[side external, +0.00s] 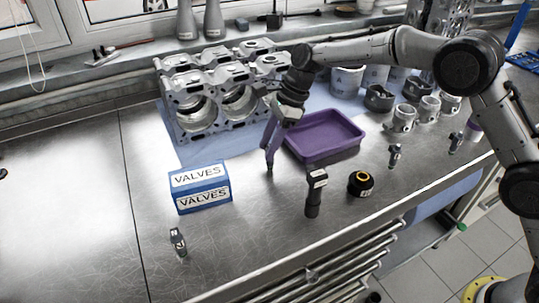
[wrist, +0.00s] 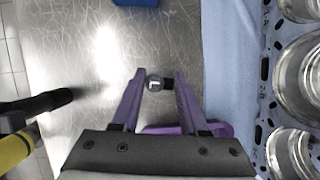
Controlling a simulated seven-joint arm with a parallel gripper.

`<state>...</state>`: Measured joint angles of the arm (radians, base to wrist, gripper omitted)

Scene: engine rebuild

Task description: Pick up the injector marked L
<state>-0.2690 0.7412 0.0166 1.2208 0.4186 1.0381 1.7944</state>
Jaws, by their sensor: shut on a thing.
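My gripper (side external: 269,158) points down at the bench between the blue valves box and the purple tray. In the wrist view its two purple fingers (wrist: 155,88) are closed in on a small dark injector (wrist: 155,84). The injector's round grey top bears a light mark that looks like an L. In the side view the fingers mostly hide it, and only a dark lower end shows at the fingertips, at or close to the bench top. Other small injectors stand at the front left (side external: 178,243) and at the right (side external: 395,155), (side external: 456,142); their marks are too small to read.
The blue valves box (side external: 201,198) is left of my gripper, the purple tray (side external: 330,152) right. A black labelled cylinder (side external: 314,196) and a black-and-yellow round part (side external: 361,184) stand in front. The engine block (side external: 195,108) is behind on a blue mat. The bench's left is clear.

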